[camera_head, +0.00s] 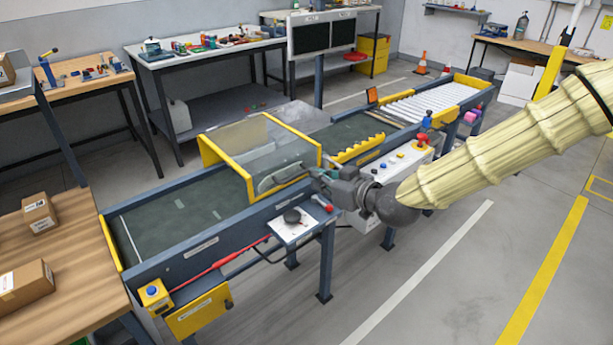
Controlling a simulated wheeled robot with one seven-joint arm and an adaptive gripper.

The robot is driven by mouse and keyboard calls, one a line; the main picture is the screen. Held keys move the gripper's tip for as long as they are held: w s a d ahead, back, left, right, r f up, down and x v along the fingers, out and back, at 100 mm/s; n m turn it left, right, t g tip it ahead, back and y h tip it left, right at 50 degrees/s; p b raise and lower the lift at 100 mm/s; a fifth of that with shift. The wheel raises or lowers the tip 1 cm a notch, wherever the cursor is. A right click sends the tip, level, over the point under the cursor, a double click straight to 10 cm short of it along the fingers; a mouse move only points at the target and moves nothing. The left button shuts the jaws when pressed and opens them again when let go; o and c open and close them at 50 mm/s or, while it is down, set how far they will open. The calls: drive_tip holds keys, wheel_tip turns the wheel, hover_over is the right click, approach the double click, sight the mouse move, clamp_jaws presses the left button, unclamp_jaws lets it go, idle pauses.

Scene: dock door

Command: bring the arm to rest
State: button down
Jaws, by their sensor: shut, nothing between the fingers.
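My arm (510,145), in a pale yellow ribbed sleeve, reaches in from the right edge. It ends in a dark grey wrist (390,203). My gripper (319,176) is small in view, points left, and is shut with nothing in it. It is close to the right end of a grey handle (280,179) on the clear guard (260,150) over the conveyor. I cannot tell whether the fingertips touch the guard or its frame. The guard has yellow end frames and appears lowered over the belt.
The conveyor belt (180,205) runs from front left to white rollers (425,103). A small side shelf (302,225) and a control panel (398,165) with a red button are near my gripper. Cartons stand on the wooden table (75,240). The floor at right is clear.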

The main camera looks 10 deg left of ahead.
drive_tip(key=s+d+f+m+g+h, duration=0.15)
drive_tip(key=s+d+f, duration=0.3)
drive_tip(key=f, duration=0.45)
drive_tip(key=s+d+f+m+g+h, duration=0.15)
drive_tip(key=s+d+f, duration=0.35)
drive_tip(key=f, duration=0.5)
drive_tip(key=s+d+f+m+g+h, duration=0.1)
drive_tip(key=s+d+f+m+h, duration=0.2)
drive_tip(key=s+f, duration=0.5)
drive_tip(key=s+d+f+m+g+h, duration=0.2)
drive_tip(key=s+d+f, duration=0.5)
drive_tip(key=s+d, duration=0.2)
drive_tip(key=s+d+f+m+g+h+p, duration=0.1)
drive_tip(key=s+d+f+m+g+h, duration=0.1)
drive_tip(key=s+d+f, duration=0.6)
drive_tip(key=s+d+g+h, duration=0.1)
drive_tip(key=s, duration=0.4)
drive_tip(key=shift+s+d+p, duration=0.15)
drive_tip(key=shift+d+p, duration=0.05)
drive_tip(key=shift+p, duration=0.1)
drive_tip(key=shift+a, duration=0.1)
